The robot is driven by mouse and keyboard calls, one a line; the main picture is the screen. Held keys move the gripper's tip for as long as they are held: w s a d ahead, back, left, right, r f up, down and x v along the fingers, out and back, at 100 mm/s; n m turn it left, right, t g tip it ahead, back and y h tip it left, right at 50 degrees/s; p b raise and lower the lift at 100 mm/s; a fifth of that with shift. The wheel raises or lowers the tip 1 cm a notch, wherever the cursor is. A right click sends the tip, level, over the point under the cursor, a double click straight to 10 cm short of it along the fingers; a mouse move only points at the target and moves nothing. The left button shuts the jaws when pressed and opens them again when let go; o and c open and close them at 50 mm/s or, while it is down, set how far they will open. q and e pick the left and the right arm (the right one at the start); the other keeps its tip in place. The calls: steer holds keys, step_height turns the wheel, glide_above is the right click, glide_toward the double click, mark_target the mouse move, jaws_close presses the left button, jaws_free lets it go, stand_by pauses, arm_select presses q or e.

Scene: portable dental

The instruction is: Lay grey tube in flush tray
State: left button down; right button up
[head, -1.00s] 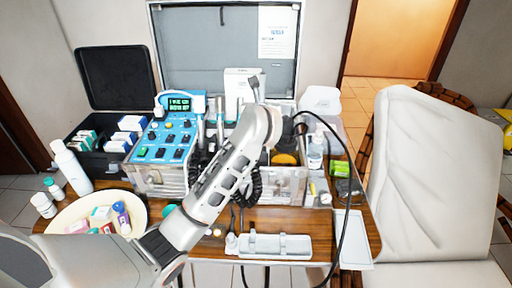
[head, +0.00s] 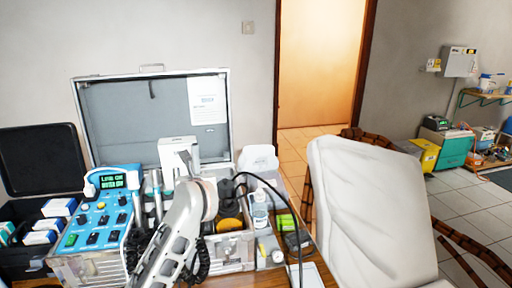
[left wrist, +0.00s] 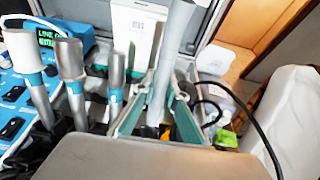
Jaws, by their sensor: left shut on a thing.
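In the left wrist view a long grey tube (left wrist: 173,50) stands nearly upright between the teal-lined fingers of my left gripper (left wrist: 164,88). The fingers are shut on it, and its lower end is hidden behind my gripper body. In the head view my left arm reaches up over the equipment case from below, and its wrist hides the fingers and most of the tube. The flush tray cannot be made out in the current frames. My right gripper is not in view.
A blue control unit (head: 101,222) and several upright handpieces (left wrist: 72,72) stand left of my gripper. A white box (head: 178,152) is behind. A black cable (head: 297,225) loops to the right. A bottle (head: 260,210) and a white dental chair (head: 365,210) are at right.

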arm_select(q)
steer(key=s+a+f+n+y, duration=0.1)
steer(key=s+f, duration=0.1)
steer(key=s, duration=1.1)
steer(key=s+a+f+n+g+y, duration=0.1)
steer(key=s+a+f, duration=0.1)
steer(key=s, duration=1.1)
steer(key=shift+s+f+n+y, duration=0.3)
steer(key=shift+s+y, duration=0.05)
steer(key=shift+y, duration=0.05)
